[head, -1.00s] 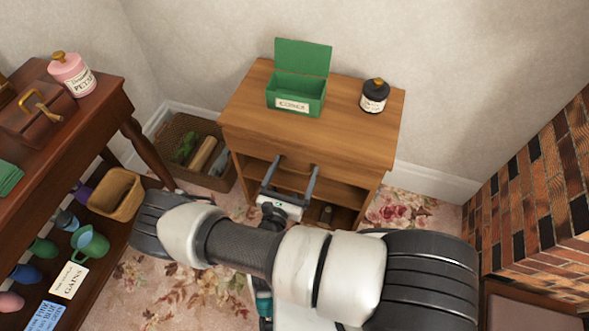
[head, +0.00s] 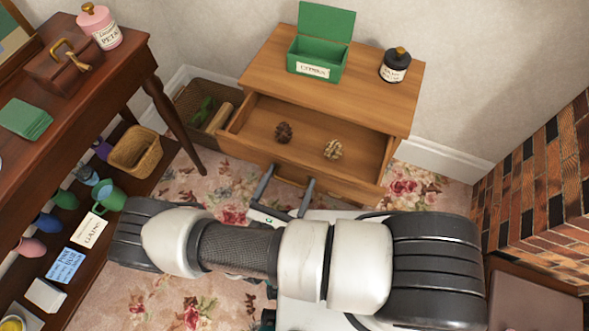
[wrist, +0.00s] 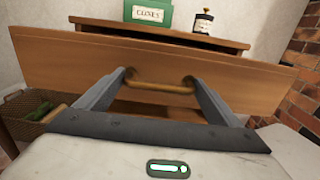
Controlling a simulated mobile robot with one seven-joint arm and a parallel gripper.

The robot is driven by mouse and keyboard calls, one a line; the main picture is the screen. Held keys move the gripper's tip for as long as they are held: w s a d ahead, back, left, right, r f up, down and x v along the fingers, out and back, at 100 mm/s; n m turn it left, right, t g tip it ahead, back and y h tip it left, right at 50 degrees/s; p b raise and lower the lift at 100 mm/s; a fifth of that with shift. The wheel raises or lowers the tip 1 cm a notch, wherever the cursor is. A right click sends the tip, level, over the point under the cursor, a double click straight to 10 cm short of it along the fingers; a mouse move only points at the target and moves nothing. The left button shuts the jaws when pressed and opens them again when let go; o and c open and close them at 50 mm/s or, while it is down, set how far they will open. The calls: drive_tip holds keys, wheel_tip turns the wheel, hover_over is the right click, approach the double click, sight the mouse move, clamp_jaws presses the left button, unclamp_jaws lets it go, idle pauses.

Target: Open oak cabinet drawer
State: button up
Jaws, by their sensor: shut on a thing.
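The oak cabinet (head: 350,80) stands against the wall. Its drawer (head: 365,150) is pulled well out, and two pine cones, one dark (head: 284,132) and one pale (head: 333,149), lie inside. My gripper (head: 290,180) is at the handle in front of the drawer. In the wrist view my gripper (wrist: 160,84) has its two fingers at either end of the handle, and it is shut on the handle. My arm hides the floor below.
A green open box (head: 320,55) and a dark jar (head: 395,65) stand on the cabinet top. A wicker basket (head: 190,90) is left of the cabinet. A dark wooden table (head: 110,100) is at the left, a brick fireplace (head: 535,180) at the right. Carpet shows between.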

drive_tip(key=shift+s+a, duration=0.2)
drive_tip(key=shift+s, duration=0.35)
drive_tip(key=o, duration=1.3)
drive_tip(key=shift+o, duration=0.2)
drive_tip(key=p+v, duration=0.1)
drive_tip(key=v, duration=1.6)
drive_tip(key=shift+s, duration=0.2)
drive_tip(key=shift+a, duration=0.1)
